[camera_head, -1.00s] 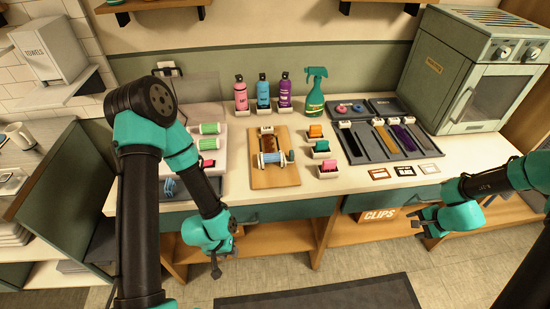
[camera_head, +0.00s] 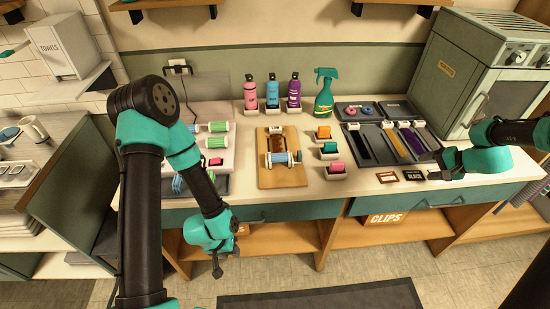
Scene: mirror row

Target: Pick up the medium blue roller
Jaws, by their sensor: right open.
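A light-blue roller (camera_head: 278,158) lies across the wooden board (camera_head: 266,182) at the middle of the counter, with a brown roll-like piece behind it. Another blue roller (camera_head: 177,184) shows at the left, partly hidden by my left arm. I cannot tell which blue one is medium. My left gripper (camera_head: 226,262) hangs empty in front of the counter's drawer fronts, below both blue rollers; its fingertips look apart. My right gripper (camera_head: 436,165) is open and empty, over the right part of the counter near the small dark cards, well right of the board.
Green rollers (camera_head: 218,127) lie on the white tray at the left. Bottles (camera_head: 272,93) and a green spray bottle (camera_head: 324,93) stand behind the board. Small clip holders (camera_head: 329,150) stand right of it, then a grey tray of strips (camera_head: 374,155). An oven (camera_head: 492,80) fills the back right.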

